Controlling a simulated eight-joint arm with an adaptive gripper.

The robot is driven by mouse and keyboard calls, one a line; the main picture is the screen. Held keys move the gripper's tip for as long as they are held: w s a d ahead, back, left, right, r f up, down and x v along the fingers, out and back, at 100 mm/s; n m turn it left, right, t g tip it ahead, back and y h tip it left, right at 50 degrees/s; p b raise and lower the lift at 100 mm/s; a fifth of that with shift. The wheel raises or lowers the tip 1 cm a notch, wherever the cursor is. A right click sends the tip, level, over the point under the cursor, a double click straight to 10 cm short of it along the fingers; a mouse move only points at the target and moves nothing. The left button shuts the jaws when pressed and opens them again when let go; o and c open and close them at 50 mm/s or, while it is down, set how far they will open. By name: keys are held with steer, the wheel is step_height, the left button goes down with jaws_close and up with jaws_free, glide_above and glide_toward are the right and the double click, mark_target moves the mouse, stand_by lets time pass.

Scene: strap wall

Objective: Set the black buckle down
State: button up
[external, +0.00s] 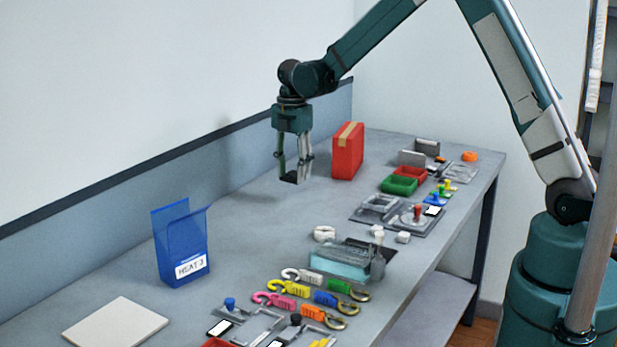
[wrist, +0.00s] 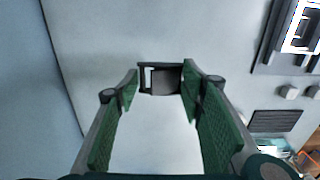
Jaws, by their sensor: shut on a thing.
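The black buckle (wrist: 161,79) is a small dark rectangular frame held between the fingertips of my gripper (wrist: 160,85) in the wrist view. In the external view the buckle (external: 290,179) shows as a small dark piece at the tips of my gripper (external: 294,178). My gripper points down over the grey table (external: 240,225), near the back wall. The buckle appears to be just above the table surface; I cannot tell whether it touches.
A red box (external: 347,152) stands upright to the right of my gripper. A blue bin (external: 181,245) stands at front left, near a white plate (external: 115,322). Several coloured hooks (external: 290,301), trays (external: 399,186) and fixtures line the front side. The table around my gripper is clear.

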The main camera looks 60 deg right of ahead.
mark_target(292, 173)
steer(key=shift+f, duration=1.75)
steer(key=shift+f, duration=1.9)
steer(key=shift+f+b, duration=0.2)
steer(key=shift+b, duration=0.15)
steer(key=o, duration=0.9)
steer(key=shift+r, duration=0.2)
step_height(292, 173, up, 12)
steer(key=shift+p, duration=0.5)
